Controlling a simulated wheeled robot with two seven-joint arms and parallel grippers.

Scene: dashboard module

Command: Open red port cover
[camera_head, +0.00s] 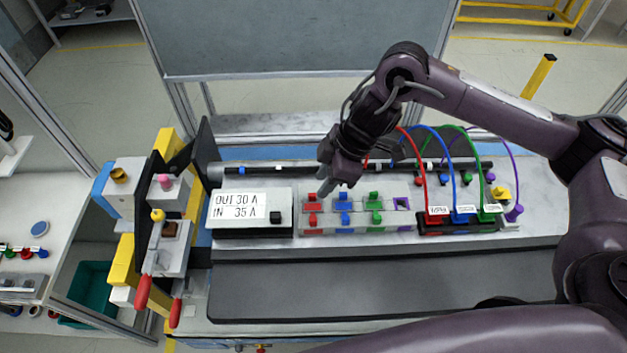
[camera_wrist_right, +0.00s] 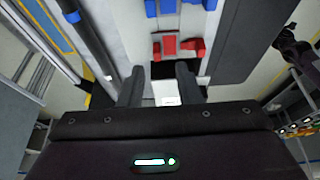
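The port module (camera_head: 408,217) carries two rows of coloured covers: red, blue and green, with a purple port at the right end of the back row. A red cover (camera_head: 311,197) sits in the back row and another (camera_head: 311,220) in the front row, both at the left end. My right gripper (camera_head: 326,187) hangs just above and beside the back red cover. In the right wrist view the gripper (camera_wrist_right: 160,87) has its fingers apart with nothing held. Red parts (camera_wrist_right: 193,48) show beyond the fingertips. Contact cannot be told. My left gripper is not in view.
A white display box (camera_head: 238,206) reading OUT 30 A, IN 35 A stands left of the ports. Coloured cables rise from plugs (camera_head: 462,215) at the right. A grey and yellow fixture with red handles (camera_head: 143,292) stands far left. A dark flat strip (camera_head: 400,285) in front is clear.

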